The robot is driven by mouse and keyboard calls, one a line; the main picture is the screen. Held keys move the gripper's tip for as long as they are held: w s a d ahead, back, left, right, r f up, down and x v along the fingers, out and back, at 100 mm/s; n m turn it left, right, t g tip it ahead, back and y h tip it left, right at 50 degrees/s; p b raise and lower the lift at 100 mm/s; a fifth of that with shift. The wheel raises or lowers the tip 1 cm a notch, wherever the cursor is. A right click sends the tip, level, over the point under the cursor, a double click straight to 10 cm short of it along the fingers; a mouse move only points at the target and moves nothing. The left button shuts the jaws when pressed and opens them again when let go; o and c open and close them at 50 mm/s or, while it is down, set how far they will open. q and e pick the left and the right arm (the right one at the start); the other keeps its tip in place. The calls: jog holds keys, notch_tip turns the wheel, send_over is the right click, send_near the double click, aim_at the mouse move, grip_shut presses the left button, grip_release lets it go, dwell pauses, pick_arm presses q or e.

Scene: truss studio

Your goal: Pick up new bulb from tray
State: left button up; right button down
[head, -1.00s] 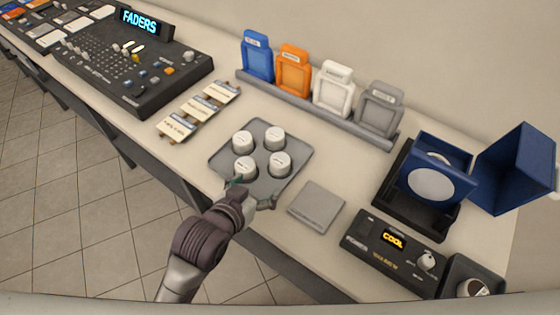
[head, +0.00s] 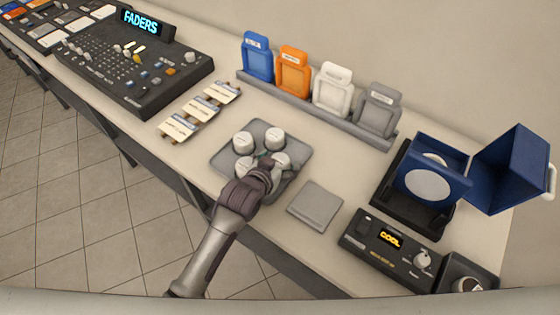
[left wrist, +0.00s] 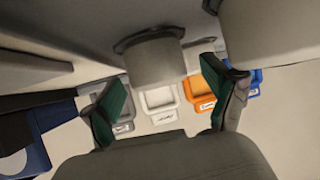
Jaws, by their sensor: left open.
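Several white, round, capped bulbs stand on a grey tray (head: 222,160) in the head view: back left (head: 243,140), back right (head: 274,140), front left (head: 244,166) and front right (head: 281,160). My left gripper (head: 266,160) is open over the tray at the front right bulb, which it partly hides. In the left wrist view, upside down, the green-padded fingers (left wrist: 164,93) stand apart on either side of a pale bulb (left wrist: 156,60). Contact does not show. Another bulb (left wrist: 262,28) is close by at upper right. My right gripper is not in view.
A rack behind the tray holds blue, orange, white (head: 333,90) and grey frames. A flat grey pad (head: 316,206) lies right of the tray. Further right are an open blue lamp housing (head: 432,165) and a "COOL" control box (head: 390,240). A fader console (head: 140,75) stands left.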

pick_arm(q)
jog(key=shift+w+d+f, duration=0.2)
jog(key=shift+w, duration=0.1)
jog(key=c, duration=1.3)
jog(key=shift+r, duration=0.1)
